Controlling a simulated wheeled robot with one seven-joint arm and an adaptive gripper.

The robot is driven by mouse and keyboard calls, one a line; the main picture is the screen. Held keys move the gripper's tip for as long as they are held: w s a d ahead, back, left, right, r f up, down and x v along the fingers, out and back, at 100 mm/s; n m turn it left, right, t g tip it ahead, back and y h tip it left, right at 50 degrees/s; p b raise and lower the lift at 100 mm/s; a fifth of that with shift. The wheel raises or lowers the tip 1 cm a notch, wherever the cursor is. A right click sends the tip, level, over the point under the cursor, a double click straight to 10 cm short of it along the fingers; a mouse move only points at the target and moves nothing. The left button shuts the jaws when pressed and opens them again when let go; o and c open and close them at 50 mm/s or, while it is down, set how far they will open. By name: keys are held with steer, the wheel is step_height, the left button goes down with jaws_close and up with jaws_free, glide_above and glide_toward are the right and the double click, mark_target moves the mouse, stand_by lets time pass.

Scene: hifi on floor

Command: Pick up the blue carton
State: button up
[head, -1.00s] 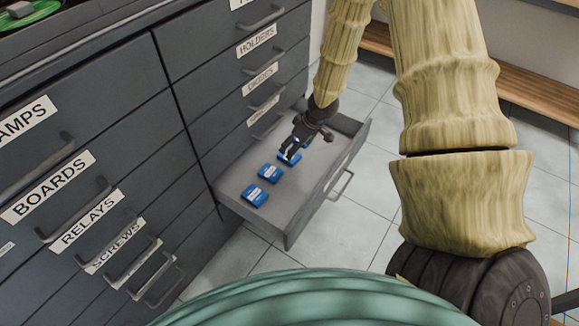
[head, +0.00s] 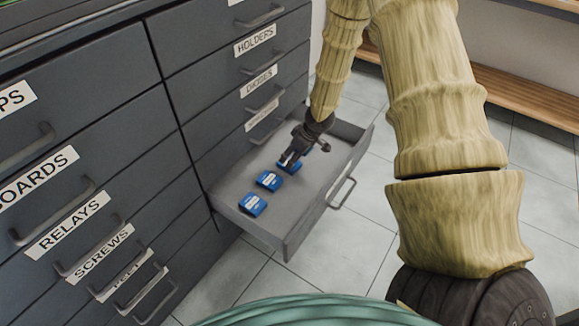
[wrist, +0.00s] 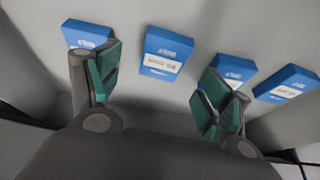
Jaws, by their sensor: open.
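Several small blue cartons with white labels lie in a row on the floor of an open grey drawer (head: 325,165). In the head view, my gripper (head: 290,157) reaches down into the drawer over one blue carton (head: 289,167) and partly covers it. Two other cartons (head: 268,180) (head: 253,205) lie nearer, and another shows just beyond the gripper. In the wrist view, my gripper (wrist: 162,84) is open with its green-padded fingers apart. One blue carton (wrist: 167,50) shows between the fingertips. The fingers partly hide the cartons on either side. I cannot tell whether a finger touches any carton.
Closed labelled drawers of the grey cabinet (head: 180,110) stand at the left. A wooden bench (head: 480,90) runs along the back wall. Tiled floor is clear right of the drawer.

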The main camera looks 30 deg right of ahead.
mark_target(298, 165)
steer(key=b+x, duration=0.2)
steer(key=x, duration=0.3)
steer(key=shift+a+b, duration=0.2)
steer(key=shift+b, duration=0.15)
steer(key=shift+r, duration=0.1)
steer(key=c, duration=0.9)
